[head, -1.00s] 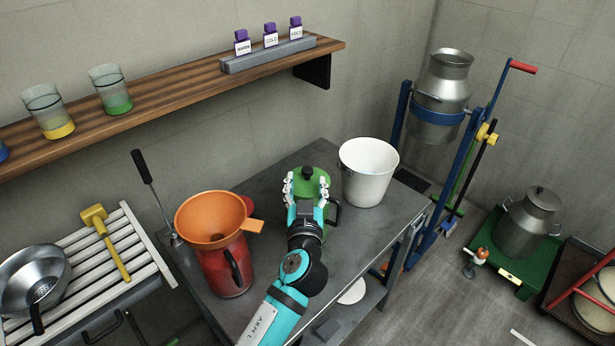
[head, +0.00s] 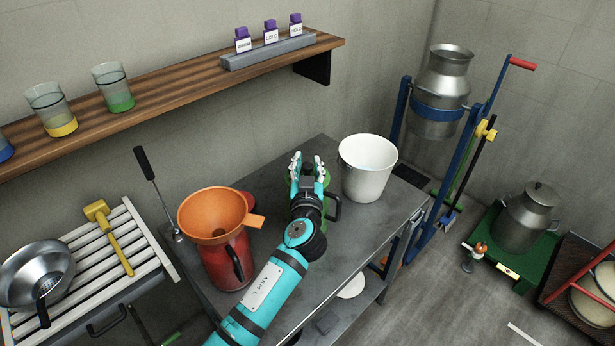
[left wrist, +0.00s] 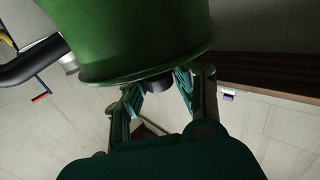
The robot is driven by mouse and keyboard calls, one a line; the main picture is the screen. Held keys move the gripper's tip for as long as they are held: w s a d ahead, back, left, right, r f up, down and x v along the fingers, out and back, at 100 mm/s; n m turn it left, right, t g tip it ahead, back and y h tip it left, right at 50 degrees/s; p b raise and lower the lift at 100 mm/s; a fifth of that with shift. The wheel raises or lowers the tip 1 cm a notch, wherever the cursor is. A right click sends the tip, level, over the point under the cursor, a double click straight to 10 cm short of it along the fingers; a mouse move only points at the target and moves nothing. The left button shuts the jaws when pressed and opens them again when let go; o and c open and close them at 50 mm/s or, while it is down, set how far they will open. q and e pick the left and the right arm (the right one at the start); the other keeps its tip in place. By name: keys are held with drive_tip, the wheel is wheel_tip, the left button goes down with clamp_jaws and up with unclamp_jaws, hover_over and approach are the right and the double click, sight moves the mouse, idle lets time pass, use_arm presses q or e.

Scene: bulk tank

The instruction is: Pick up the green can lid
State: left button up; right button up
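The green can (head: 325,179) stands on the grey table and is mostly hidden behind my left gripper in the head view. Its dark side handle shows to the right of my wrist. In the left wrist view the green can (left wrist: 130,30) fills the top, with the rim of its green lid (left wrist: 150,68) and a dark knob (left wrist: 159,86) below it. My left gripper (head: 308,162) is at the lid, and its two fingers (left wrist: 160,90) stand apart on either side of the knob. I cannot tell whether they touch it. My right gripper is not in view.
A white bucket (head: 367,175) stands close to the right of the green can. A red can (head: 228,264) with an orange funnel (head: 212,214) stands to the left. A wooden shelf (head: 190,88) runs along the wall behind.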

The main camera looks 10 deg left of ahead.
use_arm(q)
clamp_jaws()
idle(0.4)
